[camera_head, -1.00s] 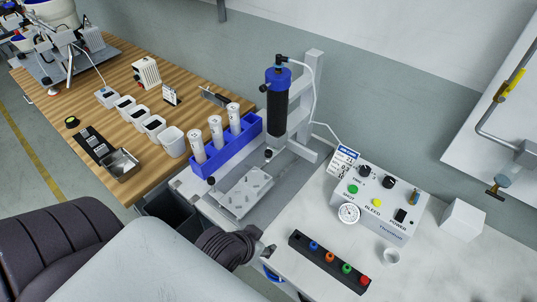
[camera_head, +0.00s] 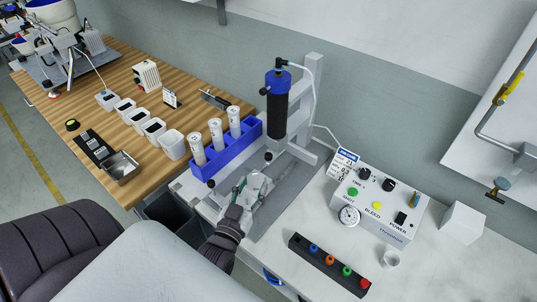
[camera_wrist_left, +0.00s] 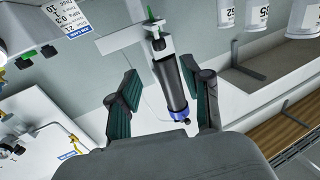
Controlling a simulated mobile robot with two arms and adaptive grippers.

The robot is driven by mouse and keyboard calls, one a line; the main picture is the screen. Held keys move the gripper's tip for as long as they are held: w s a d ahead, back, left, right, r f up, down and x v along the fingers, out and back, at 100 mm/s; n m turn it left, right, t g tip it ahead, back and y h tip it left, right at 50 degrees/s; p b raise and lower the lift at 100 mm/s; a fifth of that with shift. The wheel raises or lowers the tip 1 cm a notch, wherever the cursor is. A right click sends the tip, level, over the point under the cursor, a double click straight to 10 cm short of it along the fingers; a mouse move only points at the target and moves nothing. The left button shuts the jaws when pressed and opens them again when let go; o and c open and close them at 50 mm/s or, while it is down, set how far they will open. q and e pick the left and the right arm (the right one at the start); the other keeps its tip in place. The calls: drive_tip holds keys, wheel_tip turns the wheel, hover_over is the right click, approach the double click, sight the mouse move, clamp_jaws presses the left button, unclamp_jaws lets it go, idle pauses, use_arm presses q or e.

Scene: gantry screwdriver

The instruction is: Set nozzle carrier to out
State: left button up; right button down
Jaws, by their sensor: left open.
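The dispensing unit is a black upright cylinder (camera_head: 276,108) with a blue cap, mounted on a grey gantry post (camera_head: 314,85). A small black knob (camera_head: 268,156) shows below it. I cannot tell which part is the nozzle carrier. My left gripper (camera_head: 257,183) is over the grey parts plate on the gantry base, in front of and below the cylinder, and hides much of the plate. In the left wrist view, my left gripper (camera_wrist_left: 160,95) is open, its green-padded fingers apart with nothing between them. The cylinder (camera_wrist_left: 170,82) shows beyond the fingers, appearing inverted. My right gripper is out of view.
A blue rack (camera_head: 232,152) with white cartridges stands left of the gantry. The control box (camera_head: 380,203) and a black strip with coloured caps (camera_head: 328,265) lie to the right. A wooden table (camera_head: 140,120) with small containers is at left.

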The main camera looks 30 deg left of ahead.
sight(267, 158)
use_arm(q)
drive_tip(key=p+x, duration=0.1)
drive_tip(key=x, duration=1.1)
drive_tip(key=shift+w+p, duration=0.25)
drive_tip(key=shift+p, duration=0.05)
drive_tip(key=shift+r, duration=0.1)
clamp_jaws()
